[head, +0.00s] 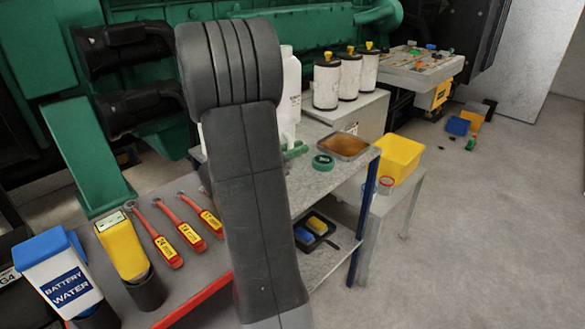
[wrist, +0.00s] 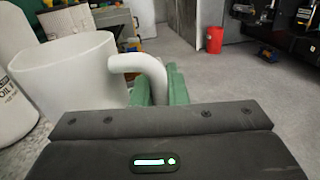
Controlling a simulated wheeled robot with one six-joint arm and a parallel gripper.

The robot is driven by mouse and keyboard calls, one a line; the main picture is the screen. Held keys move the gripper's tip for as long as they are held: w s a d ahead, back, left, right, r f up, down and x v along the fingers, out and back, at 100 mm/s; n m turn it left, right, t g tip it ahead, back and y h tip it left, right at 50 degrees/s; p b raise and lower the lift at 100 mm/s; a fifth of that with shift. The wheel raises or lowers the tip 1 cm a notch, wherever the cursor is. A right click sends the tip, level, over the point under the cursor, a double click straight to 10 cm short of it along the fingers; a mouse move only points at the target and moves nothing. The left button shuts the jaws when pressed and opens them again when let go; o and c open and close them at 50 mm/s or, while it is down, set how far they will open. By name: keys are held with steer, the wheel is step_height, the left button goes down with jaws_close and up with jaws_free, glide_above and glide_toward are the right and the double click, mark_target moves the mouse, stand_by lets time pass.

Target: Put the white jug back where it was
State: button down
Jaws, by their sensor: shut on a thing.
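The white jug (wrist: 66,72) shows in the left half of the wrist view, with its open rim facing up and its curved handle to the right. My gripper (wrist: 158,88) has its green fingers on either side of the handle and is shut on it. In the head view my arm hides most of the jug, and the green fingers of my gripper (head: 296,151) show just right of the arm above the grey bench top. I cannot tell whether the jug's base touches the bench.
A white bottle (wrist: 12,105) with an oil label stands close left of the jug. A brown-filled tray (head: 343,145) and a green ring (head: 323,162) lie right of my gripper. White canisters (head: 349,76) stand behind. The floor at right is mostly clear.

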steer(key=shift+f+b, duration=0.35)
steer(key=shift+f, duration=2.05)
steer(key=shift+f, duration=0.1)
steer(key=c, duration=1.4)
jaws_free()
steer(key=shift+c, duration=0.2)
steer(key=v, duration=1.2)
